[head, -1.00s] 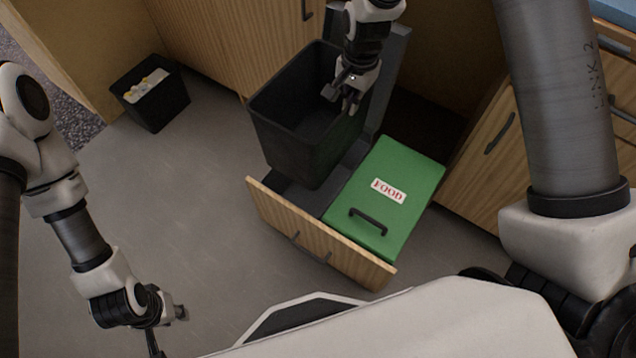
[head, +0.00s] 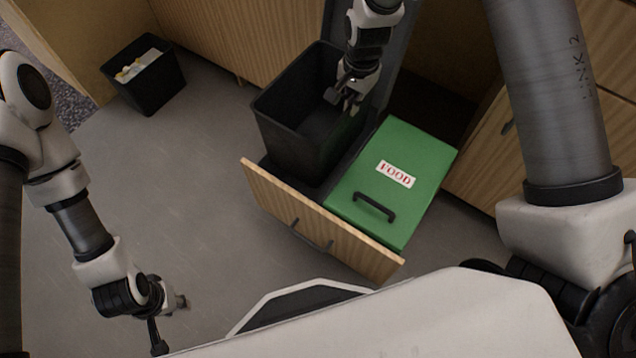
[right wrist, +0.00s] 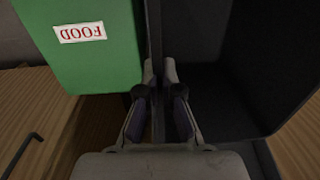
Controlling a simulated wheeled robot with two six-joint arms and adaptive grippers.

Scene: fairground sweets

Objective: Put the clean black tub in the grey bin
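The large black tub (head: 285,140) is upright, and its visible inside looks empty. My right gripper (head: 345,103) is shut on its right wall. In the right wrist view the fingers (right wrist: 158,85) straddle a thin dark wall, with the tub's inside (right wrist: 215,45) on the right. The tub hangs over or partly in the left space of the pulled-out drawer. The grey bin (head: 341,167) there shows only as a strip beside the tub; how deep the tub sits in it cannot be told. My left gripper (head: 172,325) is open and empty, low at the left over the floor.
A green bin lid (head: 415,150) marked FOOD, with a black handle, lies right of the tub. The wooden drawer front (head: 300,220) borders both. A grey panel (head: 400,45) stands behind. A small black bin (head: 150,95) with rubbish stands far left. The floor (head: 190,200) between is clear.

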